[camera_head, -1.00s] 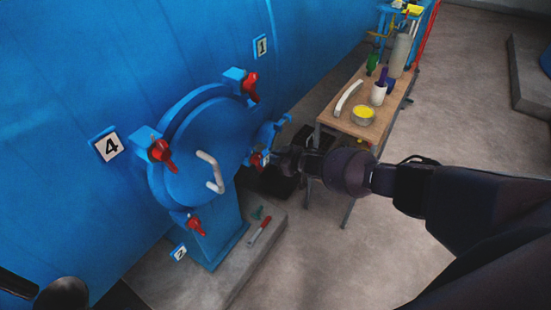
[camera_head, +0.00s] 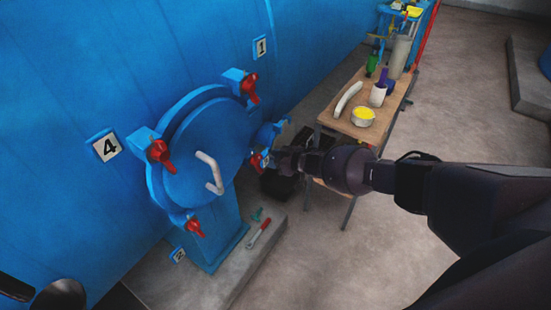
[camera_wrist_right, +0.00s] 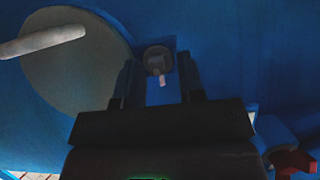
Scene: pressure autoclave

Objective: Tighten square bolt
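The round blue autoclave door (camera_head: 190,165) is shut, with a pale bent handle (camera_head: 211,172) and red-handled clamps around its rim. My right gripper (camera_head: 277,160) is at the clamp on the door's right side, whose red part (camera_head: 256,160) shows just left of the fingers. In the right wrist view, a round dark bolt end (camera_wrist_right: 157,61) with a small pinkish tip lies between the gripper's two fingers (camera_wrist_right: 157,84). The fingers stand apart with gaps beside the bolt; contact cannot be made out. Of my left arm only dark parts show at lower left.
A red-handled tool (camera_head: 259,233) and a small green piece (camera_head: 257,214) lie on the concrete plinth (camera_head: 205,288). Floor at lower right is clear.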

